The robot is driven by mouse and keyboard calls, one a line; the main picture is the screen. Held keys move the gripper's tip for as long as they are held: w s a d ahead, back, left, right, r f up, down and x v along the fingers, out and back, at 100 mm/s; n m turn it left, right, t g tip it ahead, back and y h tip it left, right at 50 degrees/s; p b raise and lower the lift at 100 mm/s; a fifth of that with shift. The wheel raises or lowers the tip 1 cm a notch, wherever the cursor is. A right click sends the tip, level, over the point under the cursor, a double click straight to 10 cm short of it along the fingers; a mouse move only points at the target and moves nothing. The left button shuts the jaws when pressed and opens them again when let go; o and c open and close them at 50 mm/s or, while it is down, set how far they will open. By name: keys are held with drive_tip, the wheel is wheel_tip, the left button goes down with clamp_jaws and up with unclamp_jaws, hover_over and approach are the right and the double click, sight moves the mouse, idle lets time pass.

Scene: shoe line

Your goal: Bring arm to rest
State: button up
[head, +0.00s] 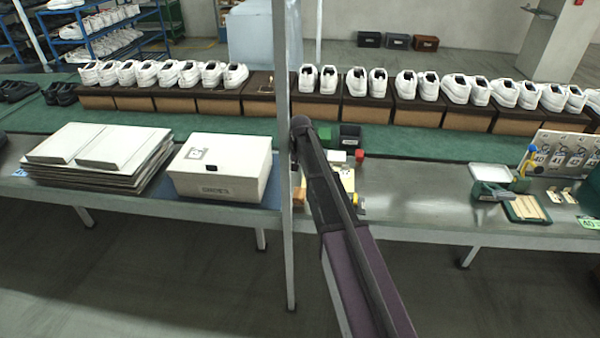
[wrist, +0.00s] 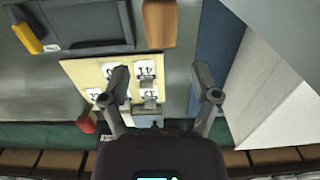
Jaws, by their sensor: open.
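My arm (head: 350,235) reaches from the lower right of the head view up over the workbench (head: 415,185). My gripper is hard to make out in the head view, behind the arm's dark end. In the wrist view my gripper (wrist: 163,82) shows two dark fingers spread apart with nothing held between them. Below the fingers is a cream board (wrist: 80,70) with several white cards on it. A white box (wrist: 290,95) is to the right of the fingers.
A metal post (head: 284,170) stands upright beside the arm. The closed white box (head: 220,165) and stacked panels (head: 100,150) lie to the left. White shoes (head: 455,88) on boxes line the back.

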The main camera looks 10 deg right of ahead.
idle(0.4)
drive_tip(key=s+r+n+p, duration=0.1)
drive_tip(key=s+n, duration=0.2)
drive_tip(key=s, duration=2.6)
drive_tip(key=shift+r+n+p, duration=0.3)
drive_tip(key=shift+a, duration=0.1)
